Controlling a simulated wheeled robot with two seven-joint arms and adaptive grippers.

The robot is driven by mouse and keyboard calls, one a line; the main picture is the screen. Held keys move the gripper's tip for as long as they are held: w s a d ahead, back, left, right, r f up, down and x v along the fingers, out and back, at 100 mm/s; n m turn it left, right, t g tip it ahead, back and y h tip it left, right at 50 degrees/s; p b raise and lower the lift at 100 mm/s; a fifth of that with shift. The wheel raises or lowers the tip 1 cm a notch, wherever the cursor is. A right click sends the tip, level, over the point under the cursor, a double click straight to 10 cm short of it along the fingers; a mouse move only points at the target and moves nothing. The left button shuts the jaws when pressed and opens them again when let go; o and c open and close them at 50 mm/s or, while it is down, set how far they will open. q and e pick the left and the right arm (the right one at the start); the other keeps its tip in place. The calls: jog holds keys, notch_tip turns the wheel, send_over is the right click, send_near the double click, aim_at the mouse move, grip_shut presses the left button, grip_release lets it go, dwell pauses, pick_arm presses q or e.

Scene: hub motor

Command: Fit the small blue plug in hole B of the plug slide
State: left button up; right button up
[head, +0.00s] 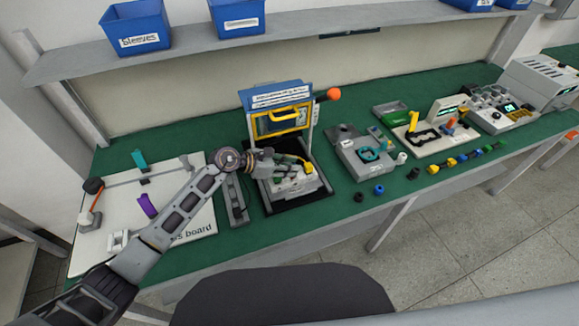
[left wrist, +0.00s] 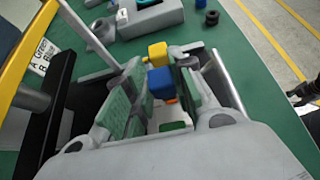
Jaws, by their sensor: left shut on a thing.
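My left gripper (left wrist: 160,92) is low over the pale fixture in the black-framed station. It is shut on a small blue plug (left wrist: 160,82), which shows between the fingertips. A yellow block (left wrist: 157,53) sits just beyond the plug and also shows in the head view. The pale fixture (head: 308,184), possibly the plug slide, is partly hidden by my gripper. I cannot make out hole B or its letter, nor whether the plug touches a hole. A dark, jaw-like part at the right edge of the left wrist view may be my right gripper (left wrist: 303,92); its jaws are unclear.
A blue-topped press frame with a yellow handle (head: 285,115) and orange knob (head: 334,94) stands just behind. A grey rail (head: 235,200) lies left of it. A grey unit with a teal ring (head: 370,155) stands right. Small black and blue rings lie near the front edge.

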pick_arm(q)
jog(key=shift+f+b, duration=0.8)
jog(key=shift+f, duration=0.1)
dwell(0.8)
jog(key=o, duration=1)
jog(key=shift+v, duration=6)
